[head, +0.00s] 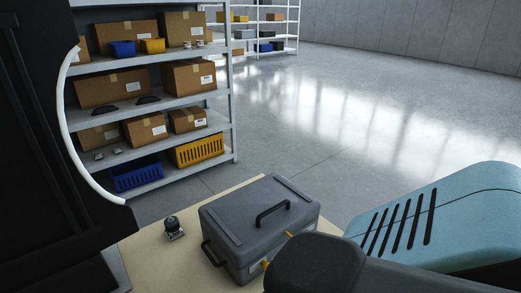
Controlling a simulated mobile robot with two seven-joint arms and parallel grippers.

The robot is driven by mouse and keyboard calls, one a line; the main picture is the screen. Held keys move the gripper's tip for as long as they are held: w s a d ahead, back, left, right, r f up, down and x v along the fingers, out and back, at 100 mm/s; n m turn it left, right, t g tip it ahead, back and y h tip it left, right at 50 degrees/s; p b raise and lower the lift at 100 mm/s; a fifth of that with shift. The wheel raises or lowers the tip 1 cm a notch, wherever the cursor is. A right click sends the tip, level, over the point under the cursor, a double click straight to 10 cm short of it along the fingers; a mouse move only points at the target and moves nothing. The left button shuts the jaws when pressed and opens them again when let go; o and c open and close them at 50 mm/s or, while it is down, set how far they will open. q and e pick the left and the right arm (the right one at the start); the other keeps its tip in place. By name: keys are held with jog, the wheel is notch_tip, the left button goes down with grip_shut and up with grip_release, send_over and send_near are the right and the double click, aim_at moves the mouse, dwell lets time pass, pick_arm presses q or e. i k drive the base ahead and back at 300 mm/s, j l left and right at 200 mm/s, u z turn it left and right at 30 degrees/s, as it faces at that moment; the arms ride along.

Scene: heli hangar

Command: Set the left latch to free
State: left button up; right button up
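A grey case (235,228) with a closed lid stands on a pale tabletop (148,255) at bottom centre. A black handle (272,212) is on its lid, and another dark handle (213,253) is on its left side. Two small orange-yellow parts, which look like latches, show on its right-hand side: a nearer one (266,264) and a farther one (289,234). Both are partly hidden by a dark arm link of mine, and I cannot tell their settings. Neither gripper shows in the head view.
A small black knob-like device (174,227) stands on the tabletop left of the case. A shelf rack (180,99) with boxes and bins is behind at left. Another rack (262,28) stands farther back. The grey floor (340,120) is open at right.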

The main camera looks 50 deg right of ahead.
aim_at(265, 265)
jog(key=z, duration=0.4)
jog(key=k+z, duration=0.15)
jog(key=z, duration=0.6)
jog(key=k+l+z, duration=0.1)
jog(key=z, duration=0.25)
